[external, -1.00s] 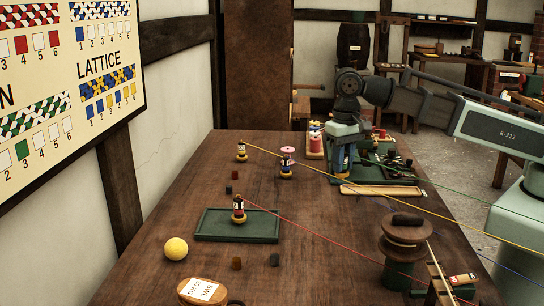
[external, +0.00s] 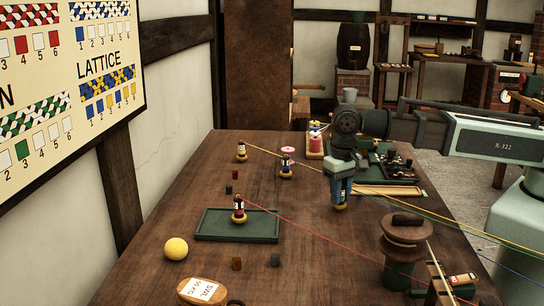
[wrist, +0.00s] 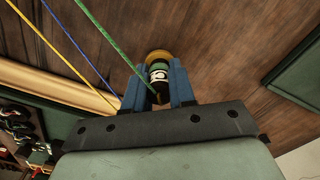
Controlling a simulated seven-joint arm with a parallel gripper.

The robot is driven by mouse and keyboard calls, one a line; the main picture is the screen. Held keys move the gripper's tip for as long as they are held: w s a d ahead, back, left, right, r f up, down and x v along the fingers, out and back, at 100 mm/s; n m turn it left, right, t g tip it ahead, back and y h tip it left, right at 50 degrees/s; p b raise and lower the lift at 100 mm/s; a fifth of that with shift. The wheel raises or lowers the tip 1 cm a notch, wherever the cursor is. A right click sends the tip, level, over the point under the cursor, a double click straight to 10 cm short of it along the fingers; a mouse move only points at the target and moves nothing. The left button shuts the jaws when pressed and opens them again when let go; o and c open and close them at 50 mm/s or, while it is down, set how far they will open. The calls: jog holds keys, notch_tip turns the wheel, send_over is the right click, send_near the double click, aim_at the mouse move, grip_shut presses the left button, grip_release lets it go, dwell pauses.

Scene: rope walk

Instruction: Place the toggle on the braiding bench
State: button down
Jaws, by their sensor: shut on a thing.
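My gripper (external: 341,186) is shut on a green-banded bobbin (wrist: 158,74) with a pale label and a gold round end. A green cord runs from it. In the external view its gold end (external: 340,207) shows below the fingers, over or on the brown bench top (external: 320,250); I cannot tell whether it touches. In the wrist view the blue fingers (wrist: 166,90) stand either side of the bobbin. I cannot tell which thing is the toggle; several small dark pieces lie on the green board (external: 405,179) behind my gripper.
A yellow bobbin (external: 241,152), a blue bobbin (external: 286,166) and a red bobbin (external: 239,209) stand left. The red one is in a green tray (external: 263,228). Cords cross the bench to the right. A wooden spool post (external: 403,238) stands at front right. A yellow ball (external: 176,249) lies front left.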

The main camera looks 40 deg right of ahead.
jog(key=shift+f, duration=0.15)
jog(key=c, duration=0.9)
grip_release()
jog(key=shift+c, duration=0.2)
notch_tip(320, 180, up, 12)
jog(key=shift+r, duration=0.2)
